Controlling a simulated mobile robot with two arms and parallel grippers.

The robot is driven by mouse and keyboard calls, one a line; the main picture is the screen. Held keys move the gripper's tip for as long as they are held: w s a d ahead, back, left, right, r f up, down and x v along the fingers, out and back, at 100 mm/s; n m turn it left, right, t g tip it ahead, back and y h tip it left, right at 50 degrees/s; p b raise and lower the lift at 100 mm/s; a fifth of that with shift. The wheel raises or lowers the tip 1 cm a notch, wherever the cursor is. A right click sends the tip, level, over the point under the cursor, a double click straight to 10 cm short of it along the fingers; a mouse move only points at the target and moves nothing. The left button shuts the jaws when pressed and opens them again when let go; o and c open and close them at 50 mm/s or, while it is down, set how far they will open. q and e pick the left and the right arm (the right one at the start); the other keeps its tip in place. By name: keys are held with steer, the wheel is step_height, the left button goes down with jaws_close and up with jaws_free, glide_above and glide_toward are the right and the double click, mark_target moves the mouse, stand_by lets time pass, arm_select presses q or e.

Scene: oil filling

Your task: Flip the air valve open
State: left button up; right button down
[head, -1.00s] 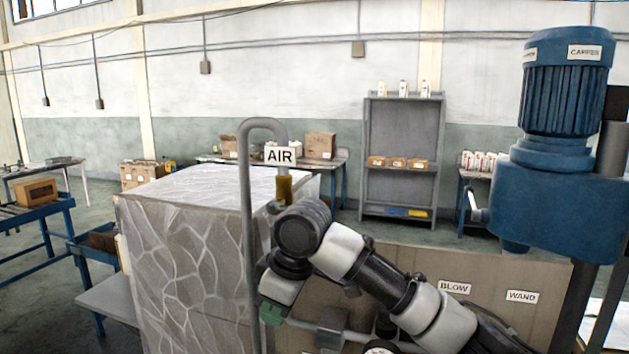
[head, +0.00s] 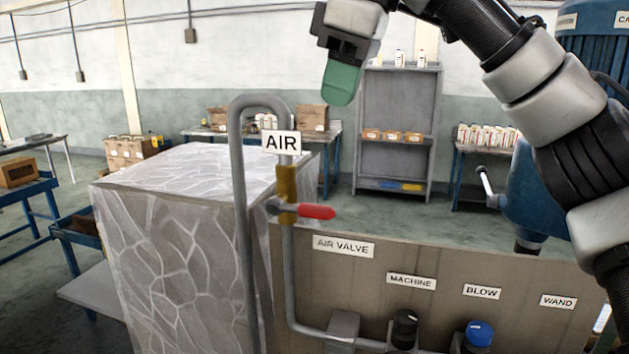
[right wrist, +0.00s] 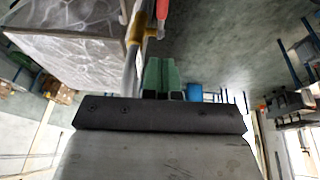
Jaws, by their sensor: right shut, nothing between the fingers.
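The air valve has a brass-yellow body (head: 287,182) on a vertical grey pipe below the AIR sign (head: 281,143). Its red handle (head: 317,211) sticks out to the right, roughly level and crosswise to the pipe. My right gripper (head: 341,84) is high above and to the right of the valve, with its green fingers shut, empty and apart from it. In the right wrist view the shut green fingers (right wrist: 161,76) show at the middle, and the red handle (right wrist: 163,9) shows at the top edge. My left gripper is not in view.
A wrapped block (head: 185,250) stands close left of the pipe. A panel (head: 440,255) carries the AIR VALVE, MACHINE, BLOW and WAND labels, with a black knob (head: 405,327) and a blue knob (head: 480,335) below. A blue machine (head: 540,195) stands at right.

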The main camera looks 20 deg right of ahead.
steer(key=s, duration=0.2)
glide_above(316, 205)
steer(key=s, duration=0.1)
step_height(316, 205, down, 8)
steer(key=f, duration=0.1)
steer(key=f+p, duration=0.1)
steer(key=f, duration=0.2)
steer(key=shift+w+d+f+p, duration=0.1)
steer(key=shift+d+f+p, duration=0.2)
steer(key=shift+p, duration=0.1)
steer(key=shift+w+f, duration=0.1)
steer(key=shift+f, duration=0.2)
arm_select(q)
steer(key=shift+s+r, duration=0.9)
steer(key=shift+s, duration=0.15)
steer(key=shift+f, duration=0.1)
